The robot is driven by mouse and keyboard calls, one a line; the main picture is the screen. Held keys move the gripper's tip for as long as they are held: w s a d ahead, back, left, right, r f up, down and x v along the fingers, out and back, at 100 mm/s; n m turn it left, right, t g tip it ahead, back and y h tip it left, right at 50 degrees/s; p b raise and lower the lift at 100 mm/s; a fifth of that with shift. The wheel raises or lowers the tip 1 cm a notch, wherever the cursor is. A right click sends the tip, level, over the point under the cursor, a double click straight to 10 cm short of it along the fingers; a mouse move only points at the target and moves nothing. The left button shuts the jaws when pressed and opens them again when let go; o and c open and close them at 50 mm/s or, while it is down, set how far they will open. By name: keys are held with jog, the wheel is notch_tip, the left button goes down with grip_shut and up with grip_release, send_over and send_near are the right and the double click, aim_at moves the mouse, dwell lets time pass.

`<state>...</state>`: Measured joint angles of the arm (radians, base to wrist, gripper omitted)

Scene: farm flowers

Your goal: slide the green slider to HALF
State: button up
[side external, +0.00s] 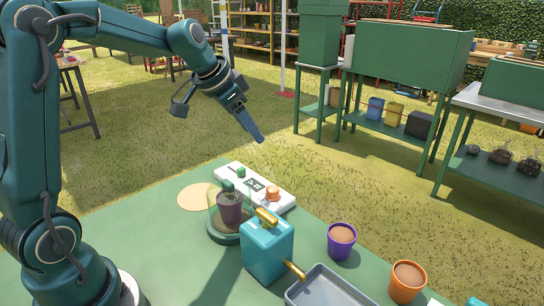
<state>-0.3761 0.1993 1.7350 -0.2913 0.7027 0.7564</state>
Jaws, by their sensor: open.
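A white panel (284,203) lies on the green table. A small green slider (241,171) sits near its far left end. A dark display with light markings (255,184) is at the panel's middle; I cannot read the markings. An orange knob (272,193) is on the right part of the panel. My gripper (260,139) is open and empty, pointing down in the air above the panel, apart from the slider. The slider's track and position labels are too small to make out.
A potted plant under a clear cover (229,208) and a teal watering can (267,247) stand close in front of the panel. A tan disc (196,196) lies to the left. A purple pot (341,241), an orange pot (407,281) and a grey tray (325,290) are front right.

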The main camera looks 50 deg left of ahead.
jog(key=w+a+f+n, duration=0.1)
jog(key=w+a+f, duration=0.1)
jog(key=a+f, duration=0.3)
jog(key=n+g, duration=0.1)
jog(key=g, duration=0.1)
send_over(240, 168)
jog(key=s, duration=0.2)
notch_tip(240, 168, down, 5)
jog(key=shift+s+f, duration=0.1)
jog(key=shift+f, duration=0.05)
jog(key=shift+x, duration=2.25)
jog(key=shift+d, duration=0.15)
grip_shut()
